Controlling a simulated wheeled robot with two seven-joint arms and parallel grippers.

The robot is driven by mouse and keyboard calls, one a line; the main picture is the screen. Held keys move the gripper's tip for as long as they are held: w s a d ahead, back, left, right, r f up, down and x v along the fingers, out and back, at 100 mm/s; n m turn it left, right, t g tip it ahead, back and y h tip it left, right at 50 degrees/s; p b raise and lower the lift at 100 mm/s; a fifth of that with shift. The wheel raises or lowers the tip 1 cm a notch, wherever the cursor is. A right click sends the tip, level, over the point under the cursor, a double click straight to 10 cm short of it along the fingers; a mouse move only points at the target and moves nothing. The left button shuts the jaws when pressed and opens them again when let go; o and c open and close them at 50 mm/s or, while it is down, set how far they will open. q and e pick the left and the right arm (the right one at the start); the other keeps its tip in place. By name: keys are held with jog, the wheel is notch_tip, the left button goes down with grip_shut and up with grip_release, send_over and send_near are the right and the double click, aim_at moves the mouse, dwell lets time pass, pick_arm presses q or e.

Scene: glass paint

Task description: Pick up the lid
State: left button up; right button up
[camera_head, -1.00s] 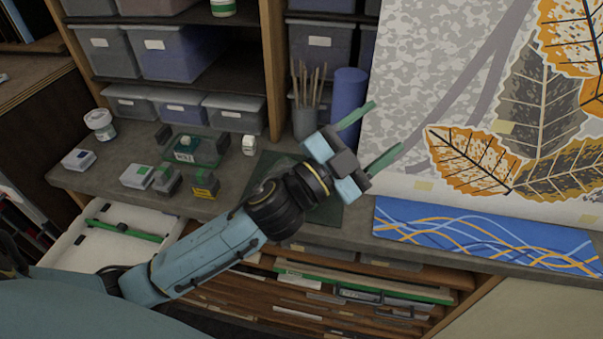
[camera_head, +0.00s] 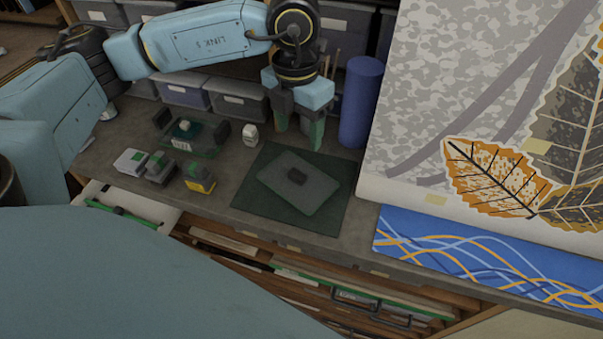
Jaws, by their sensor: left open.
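The lid looks to be the grey flat rectangular plate (camera_head: 318,187) with a small dark knob (camera_head: 297,175) on top. It lies flat on a dark green mat (camera_head: 245,196) on the bench. My left gripper (camera_head: 299,129) points down with its green-tipped fingers apart and nothing visibly held between them. In the picture it is just above the lid, toward the back of the bench; its exact height is hard to tell. My right gripper is out of view.
A blue cylinder (camera_head: 360,100) stands right of my left gripper. A small white bottle (camera_head: 251,134), a green-and-dark box (camera_head: 188,137) and small blocks, one yellow (camera_head: 200,180), sit to the left. A leaf-patterned panel (camera_head: 420,100) stands at the right.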

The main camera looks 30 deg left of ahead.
pick_arm(q)
jog(key=p, duration=0.1)
send_over(297, 174)
jog(key=f, duration=0.8)
jog(key=shift+s, duration=0.2)
jog(key=f, duration=0.1)
jog(key=f+p, duration=0.1)
jog(key=f, duration=0.2)
jog(key=shift+w, duration=0.25)
jog(key=shift+f, duration=0.55)
jog(key=c, duration=1.1)
